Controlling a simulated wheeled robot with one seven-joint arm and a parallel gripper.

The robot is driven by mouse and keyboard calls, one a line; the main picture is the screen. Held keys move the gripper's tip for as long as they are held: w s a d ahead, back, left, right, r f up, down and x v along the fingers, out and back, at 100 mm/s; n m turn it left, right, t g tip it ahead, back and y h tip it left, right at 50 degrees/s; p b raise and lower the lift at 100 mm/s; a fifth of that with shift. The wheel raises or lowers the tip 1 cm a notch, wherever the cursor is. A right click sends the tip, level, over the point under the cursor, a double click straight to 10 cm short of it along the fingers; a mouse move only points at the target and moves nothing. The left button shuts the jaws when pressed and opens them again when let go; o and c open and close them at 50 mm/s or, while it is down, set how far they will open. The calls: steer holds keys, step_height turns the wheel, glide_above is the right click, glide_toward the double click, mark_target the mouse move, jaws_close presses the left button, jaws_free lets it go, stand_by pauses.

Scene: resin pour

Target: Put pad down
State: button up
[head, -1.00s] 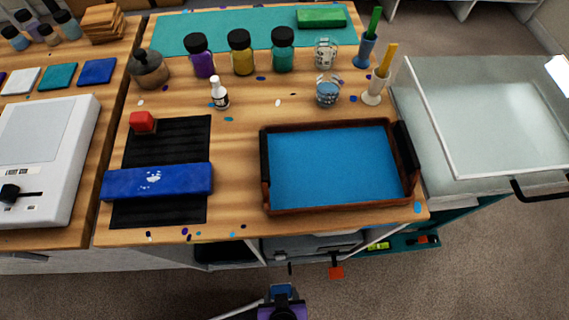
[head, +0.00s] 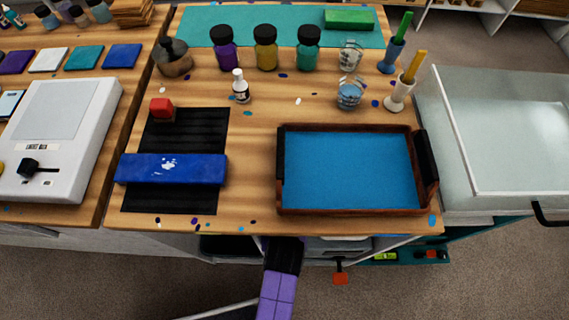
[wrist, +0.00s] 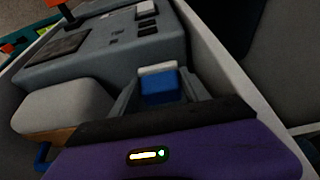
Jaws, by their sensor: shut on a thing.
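My gripper (wrist: 157,93) is shut on a small blue pad (wrist: 159,88) with a pale top edge, seen between the fingers in the wrist view. In the head view my purple and dark wrist reaches in below the front edge of the table, and the table hides the fingertips and the pad. In the wrist view the pad is close to a grey machine (wrist: 100,58) with dark panels. I cannot tell whether the pad touches a surface below it.
A rounded grey block (wrist: 62,104) with a tan underside lies left of my gripper. A pale wall or rail runs close on the right. Above, the table holds a tray with a blue bed (head: 350,212) and a long blue block (head: 172,169) on a black mat (head: 180,201).

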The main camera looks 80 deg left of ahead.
steer(key=shift+x, duration=0.8)
steer(key=shift+d+f, duration=0.1)
steer(key=o, duration=1.2)
steer(key=shift+c, duration=0.2)
steer(key=p+v, duration=0.2)
steer(key=v, duration=1)
